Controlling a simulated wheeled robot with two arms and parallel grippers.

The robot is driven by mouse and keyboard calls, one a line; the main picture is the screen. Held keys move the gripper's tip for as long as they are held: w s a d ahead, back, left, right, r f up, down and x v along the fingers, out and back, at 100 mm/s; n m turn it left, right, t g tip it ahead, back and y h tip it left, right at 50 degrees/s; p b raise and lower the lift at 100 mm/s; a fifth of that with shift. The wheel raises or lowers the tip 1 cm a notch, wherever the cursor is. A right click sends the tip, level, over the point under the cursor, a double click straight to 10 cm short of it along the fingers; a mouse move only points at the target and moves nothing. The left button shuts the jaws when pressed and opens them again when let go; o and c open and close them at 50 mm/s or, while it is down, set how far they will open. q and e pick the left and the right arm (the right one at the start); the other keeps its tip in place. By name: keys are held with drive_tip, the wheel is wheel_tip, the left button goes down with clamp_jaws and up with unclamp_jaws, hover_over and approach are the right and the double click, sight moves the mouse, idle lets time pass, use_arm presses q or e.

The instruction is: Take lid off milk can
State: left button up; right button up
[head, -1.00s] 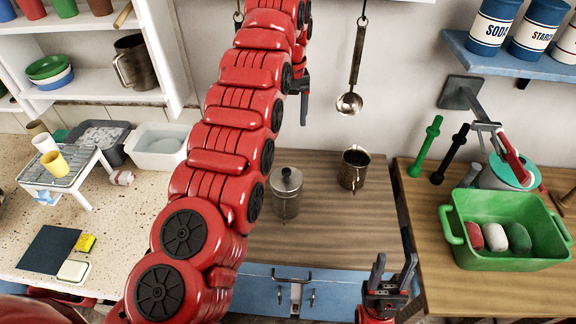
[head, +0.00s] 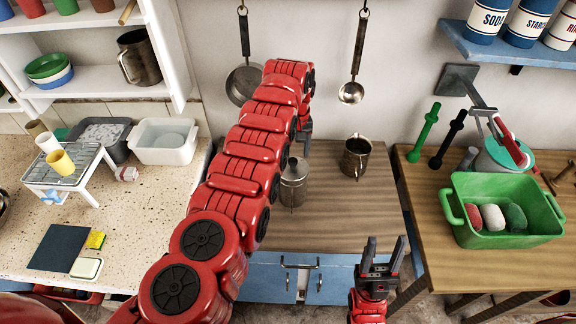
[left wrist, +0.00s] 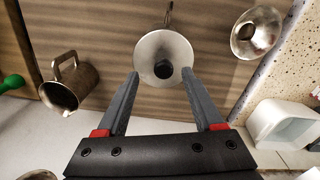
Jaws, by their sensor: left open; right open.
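The milk can (head: 293,184) is a grey metal can standing upright on the brown wooden board, partly behind my left arm in the head view. In the left wrist view, its round pale top (left wrist: 150,50) shows from above with a dark knob-like spot in the middle. My left gripper (left wrist: 160,74) is open, its fingers on either side of the near edge of that top in the picture. I cannot tell whether they touch it. In the head view my left gripper (head: 304,130) is mostly hidden by its arm. My right gripper (head: 386,243) is open and empty at the front.
A metal mug (head: 356,156) stands right of the can. A ladle (head: 351,92) and a pan (head: 243,85) hang on the wall behind. Another round metal vessel (left wrist: 256,32) shows only in the left wrist view. A green tub (head: 508,240) sits at right.

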sight(293, 165)
use_arm(q)
drive_tip(key=shift+a+f, duration=0.3)
drive_tip(key=shift+f, duration=0.3)
drive_tip(key=shift+a+f, duration=0.25)
drive_tip(key=shift+f, duration=0.45)
drive_tip(key=shift+w+d, duration=0.1)
drive_tip(key=shift+d, duration=0.3)
drive_tip(key=shift+c, duration=2.1)
drive_tip(key=shift+a, duration=0.1)
clamp_jaws()
drive_tip(key=shift+r, duration=0.2)
